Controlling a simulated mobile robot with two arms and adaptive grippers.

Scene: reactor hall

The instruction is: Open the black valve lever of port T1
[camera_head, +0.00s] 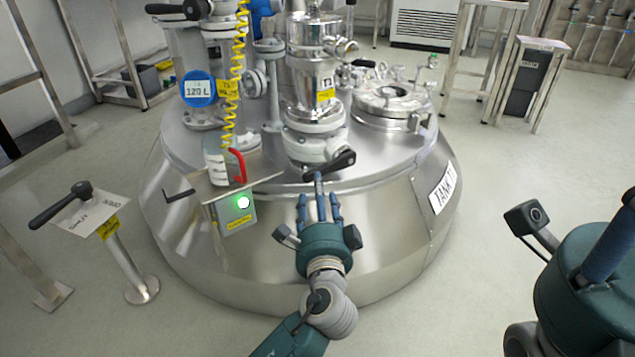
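A black valve lever (343,161) sits low on the front of the steel column (312,85), whose yellow tag seems to read T3; I cannot read a T1 label. My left gripper (319,198) is in front of and just below this lever. Its blue fingers are extended and spread, with the middle one overlapping the lever in the picture; I cannot tell whether it touches. Another black lever (178,9) is at the top left, above the 120 L gauge. My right gripper (612,235) is at the right edge, partly cut off, with its finger state unclear.
The domed steel tank (400,220) fills the middle. A post with a black handle (60,204) stands farther left. The floor on the right is mostly clear.

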